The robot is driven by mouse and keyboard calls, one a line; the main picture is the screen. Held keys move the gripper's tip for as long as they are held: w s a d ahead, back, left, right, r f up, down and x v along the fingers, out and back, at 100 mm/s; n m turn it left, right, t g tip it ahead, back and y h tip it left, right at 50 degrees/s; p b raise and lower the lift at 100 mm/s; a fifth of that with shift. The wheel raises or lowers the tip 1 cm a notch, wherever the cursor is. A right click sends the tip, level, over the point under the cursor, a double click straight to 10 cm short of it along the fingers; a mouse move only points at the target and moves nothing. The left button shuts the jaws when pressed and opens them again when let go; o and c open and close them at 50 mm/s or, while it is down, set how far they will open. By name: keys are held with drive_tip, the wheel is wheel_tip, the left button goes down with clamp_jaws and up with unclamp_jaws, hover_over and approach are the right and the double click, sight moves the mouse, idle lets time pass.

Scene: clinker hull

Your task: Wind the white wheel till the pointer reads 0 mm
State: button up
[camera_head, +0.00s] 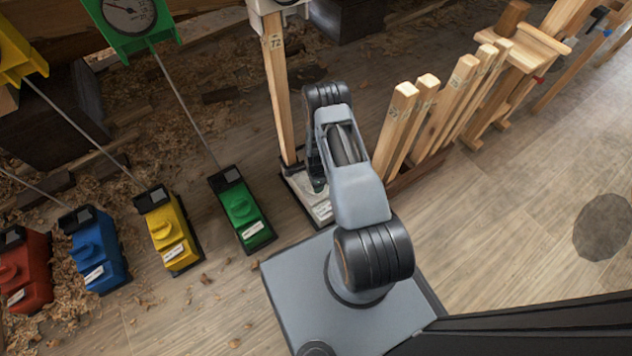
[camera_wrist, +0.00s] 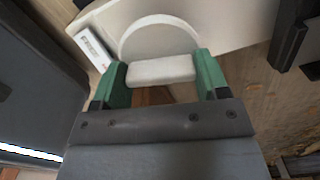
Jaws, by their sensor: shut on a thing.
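The white wheel (camera_wrist: 158,38) is a round disc with a raised bar across it, on a white base block in the wrist view. My gripper (camera_wrist: 162,75) has its two green fingers shut on the ends of that bar. In the head view the white base block (camera_head: 322,211) stands on the floor below a wooden post, and my arm hides the wheel and most of my gripper. The white gauge (camera_head: 275,4) atop the post is cut off by the top edge, so its pointer and reading cannot be seen.
Green (camera_head: 241,208), yellow (camera_head: 168,232), blue (camera_head: 94,250) and red (camera_head: 25,272) blocks with knobs stand to the left, with thin rods rising from several. A green gauge (camera_head: 131,14) is above. Wooden posts (camera_head: 395,130) stand close on the right. Open floor lies further right.

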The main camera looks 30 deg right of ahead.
drive_tip(key=shift+m, duration=0.9)
drive_tip(key=o, duration=0.9)
drive_tip(key=shift+o, duration=0.2)
drive_tip(key=shift+r, duration=0.1)
wheel_tip(320, 180, up, 14)
drive_tip(key=p, duration=0.5)
drive_tip(key=shift+c, duration=0.3)
